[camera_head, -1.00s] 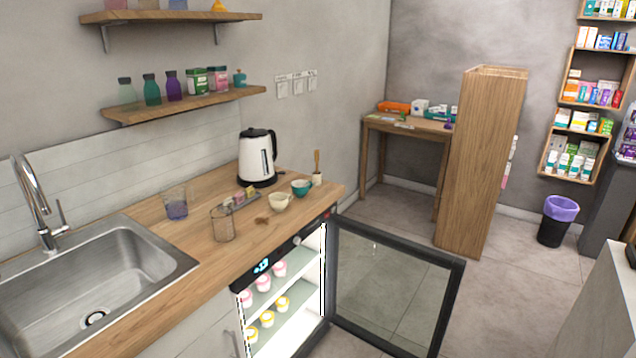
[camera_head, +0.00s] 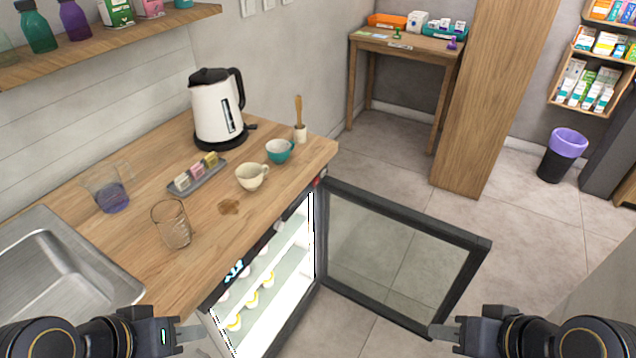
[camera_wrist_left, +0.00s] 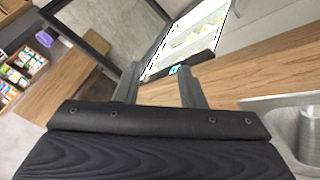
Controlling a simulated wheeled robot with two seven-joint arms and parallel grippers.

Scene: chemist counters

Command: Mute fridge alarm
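The small fridge (camera_head: 309,291) stands under the wooden counter with its glass door (camera_head: 400,252) swung wide open to the right. Its dark control strip along the top front carries a lit blue display (camera_head: 235,270). A small red spot (camera_head: 317,183) shows at the strip's far end. My left gripper (camera_head: 190,332) is in front of the counter, below and left of the display, touching nothing visible. In the left wrist view its fingers (camera_wrist_left: 160,80) are apart and empty, with the fridge beyond them. My right gripper (camera_head: 440,332) is near the door's lower right corner; its finger gap cannot be made out.
On the counter (camera_head: 275,205) stand a kettle (camera_head: 217,110), a tray of small items (camera_head: 197,175), two cups, a glass jar (camera_head: 172,222) and a beaker. A sink (camera_head: 55,275) is at left. The open door blocks floor space to the right.

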